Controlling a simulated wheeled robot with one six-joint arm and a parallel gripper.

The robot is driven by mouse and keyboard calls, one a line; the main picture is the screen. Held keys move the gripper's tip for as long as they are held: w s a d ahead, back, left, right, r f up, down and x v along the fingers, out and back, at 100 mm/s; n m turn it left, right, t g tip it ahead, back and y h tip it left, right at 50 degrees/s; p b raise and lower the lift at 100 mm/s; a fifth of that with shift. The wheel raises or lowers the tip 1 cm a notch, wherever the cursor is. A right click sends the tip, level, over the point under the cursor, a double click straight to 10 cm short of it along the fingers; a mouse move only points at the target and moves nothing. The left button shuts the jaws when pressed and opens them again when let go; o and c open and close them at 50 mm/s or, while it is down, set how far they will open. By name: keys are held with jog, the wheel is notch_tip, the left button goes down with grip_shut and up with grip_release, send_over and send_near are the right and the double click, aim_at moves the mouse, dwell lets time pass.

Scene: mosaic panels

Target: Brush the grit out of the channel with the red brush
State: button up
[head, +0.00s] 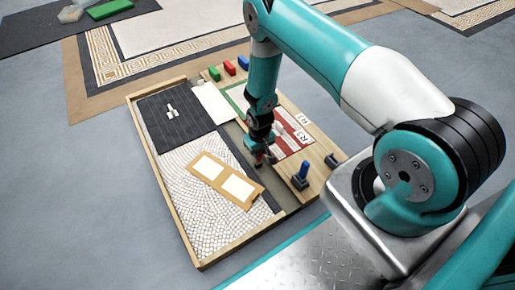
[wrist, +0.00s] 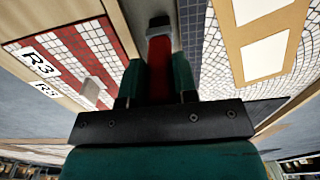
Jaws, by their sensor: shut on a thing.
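My gripper (head: 262,157) is low over the right part of the mosaic panel. In the wrist view my gripper (wrist: 158,82) is shut on the red brush (wrist: 159,68), one teal finger on each side of its handle. The brush's grey head (wrist: 160,27) points away from the fingers, over the channel. I cannot tell whether it touches the bottom. The channel (head: 283,197) is a bare grey-brown strip between the dark tile border and the wooden board; it also shows in the wrist view (wrist: 128,12). No grit can be made out; my arm hides part of the channel.
A tan frame with two pale panels (head: 247,198) lies on the white mosaic. A dark slab (head: 160,125) with small white pieces is at the upper left. A blue-handled tool (head: 301,172) stands in a dark holder at right. Coloured blocks (head: 229,68) line the far edge.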

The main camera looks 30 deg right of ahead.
jog(key=shift+r+p, duration=1.95)
jog(key=shift+r, duration=0.5)
jog(key=shift+f, duration=0.1)
